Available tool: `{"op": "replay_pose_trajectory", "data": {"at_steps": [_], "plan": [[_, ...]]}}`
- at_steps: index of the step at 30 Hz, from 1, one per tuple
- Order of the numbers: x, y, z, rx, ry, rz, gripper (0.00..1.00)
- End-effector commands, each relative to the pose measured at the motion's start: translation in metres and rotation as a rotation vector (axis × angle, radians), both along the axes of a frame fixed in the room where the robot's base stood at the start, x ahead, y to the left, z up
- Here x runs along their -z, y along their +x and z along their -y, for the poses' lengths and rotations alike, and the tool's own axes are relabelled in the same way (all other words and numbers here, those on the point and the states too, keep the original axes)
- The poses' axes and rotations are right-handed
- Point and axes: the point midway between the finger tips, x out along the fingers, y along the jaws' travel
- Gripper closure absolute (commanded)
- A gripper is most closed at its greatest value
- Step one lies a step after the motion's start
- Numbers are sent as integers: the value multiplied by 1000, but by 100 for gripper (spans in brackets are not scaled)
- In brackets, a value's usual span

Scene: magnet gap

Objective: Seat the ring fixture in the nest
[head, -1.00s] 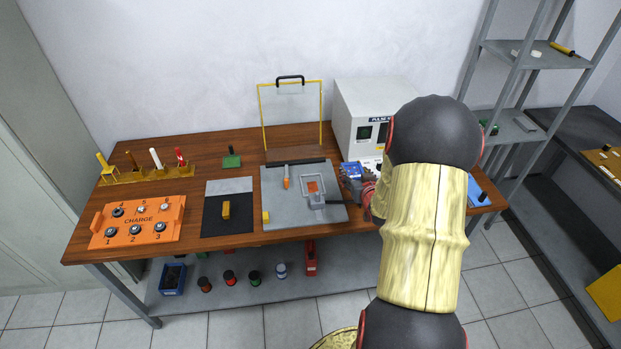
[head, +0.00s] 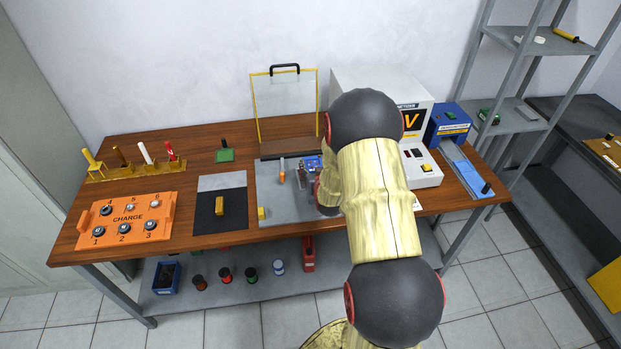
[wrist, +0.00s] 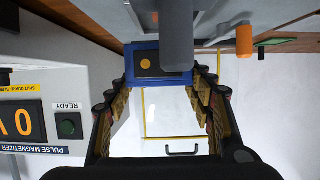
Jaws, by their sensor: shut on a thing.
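My gripper (wrist: 160,88) is shut on a blue block with a dark face and an orange dot, which I take to be the ring fixture (wrist: 143,70). In the head view the blue fixture (head: 312,162) shows just left of my arm, over the back right of the grey plate (head: 270,210). A thick grey cylinder (wrist: 176,35) stands in front of part of the fixture in the wrist view. I cannot tell whether they touch. The nest cannot be made out; my arm covers the right part of the plate.
An orange-tipped upright (head: 282,177) stands on the plate, and also shows in the wrist view (wrist: 244,40). A yellow-framed clear guard (head: 285,105) stands behind. The pulse magnetizer (head: 423,165) is close on the right. A yellow block (head: 219,206) lies on a dark mat left.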

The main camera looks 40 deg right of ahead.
Motion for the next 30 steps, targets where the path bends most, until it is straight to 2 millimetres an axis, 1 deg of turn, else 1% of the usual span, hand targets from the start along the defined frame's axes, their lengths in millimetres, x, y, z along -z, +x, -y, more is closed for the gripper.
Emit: {"op": "replay_pose_trajectory", "data": {"at_steps": [1, 8, 10, 12, 15, 23, 28, 29, 30], "plan": [[2, 4, -1, -1, -3, 3, 93], [12, 11, -5, -1, -2, 4, 93], [21, 15, -7, -1, -1, 2, 93], [33, 13, -7, 0, 0, 1, 93], [45, 13, -7, 0, -1, 2, 93], [45, 13, -6, 0, -2, 3, 93], [50, 13, -6, 0, -2, 3, 93], [50, 12, -7, 0, 0, 0, 46], [50, 12, -7, 0, 0, 0, 44]]}}
